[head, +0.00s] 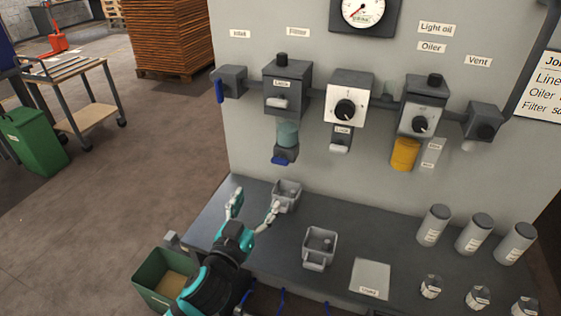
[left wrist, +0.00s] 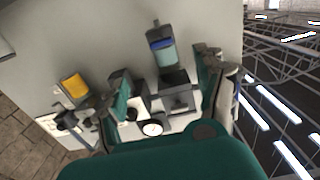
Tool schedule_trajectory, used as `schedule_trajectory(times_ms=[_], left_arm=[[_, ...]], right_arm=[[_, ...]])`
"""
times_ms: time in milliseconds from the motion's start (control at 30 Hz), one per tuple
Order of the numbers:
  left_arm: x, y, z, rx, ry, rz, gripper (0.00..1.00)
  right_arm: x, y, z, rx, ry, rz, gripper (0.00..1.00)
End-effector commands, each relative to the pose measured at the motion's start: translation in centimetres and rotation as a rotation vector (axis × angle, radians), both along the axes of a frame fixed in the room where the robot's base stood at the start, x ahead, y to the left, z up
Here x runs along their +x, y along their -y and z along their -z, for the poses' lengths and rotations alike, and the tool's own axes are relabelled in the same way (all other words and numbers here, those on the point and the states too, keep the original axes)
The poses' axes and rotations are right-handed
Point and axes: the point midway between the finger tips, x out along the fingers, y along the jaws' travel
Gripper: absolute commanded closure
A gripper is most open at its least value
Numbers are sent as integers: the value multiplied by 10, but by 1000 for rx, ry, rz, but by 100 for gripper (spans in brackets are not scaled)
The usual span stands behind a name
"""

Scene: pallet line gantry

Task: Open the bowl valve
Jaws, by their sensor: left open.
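The filter unit (head: 287,88) hangs on the grey panel with a teal bowl (head: 288,134) under it. Below the bowl is a dark valve block with a blue bowl valve lever (head: 281,160). In the left wrist view the bowl (left wrist: 167,58) appears upside down, with the blue part (left wrist: 161,43) above it. My left gripper (head: 255,206) is open and empty, below and left of the bowl valve and apart from it. Its fingers flank the bowl area in the left wrist view. My right gripper is not in view.
A small grey tray (head: 287,191) stands on the bench under the bowl, close to my left gripper's right finger. A second tray (head: 320,245) and a square pad (head: 370,278) lie further right. Several canisters stand at the right. A green bin (head: 150,281) is below left.

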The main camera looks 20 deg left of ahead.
Motion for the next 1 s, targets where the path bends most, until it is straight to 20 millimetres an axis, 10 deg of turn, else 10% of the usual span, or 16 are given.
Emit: schedule_trajectory(times_ms=[700, 1000], left_arm=[[139, 5, -1, 2, -2, -1, 29], [169, 6, 1, 1, -3, 0, 29]], right_arm=[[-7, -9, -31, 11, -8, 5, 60], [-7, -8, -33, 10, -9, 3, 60]])
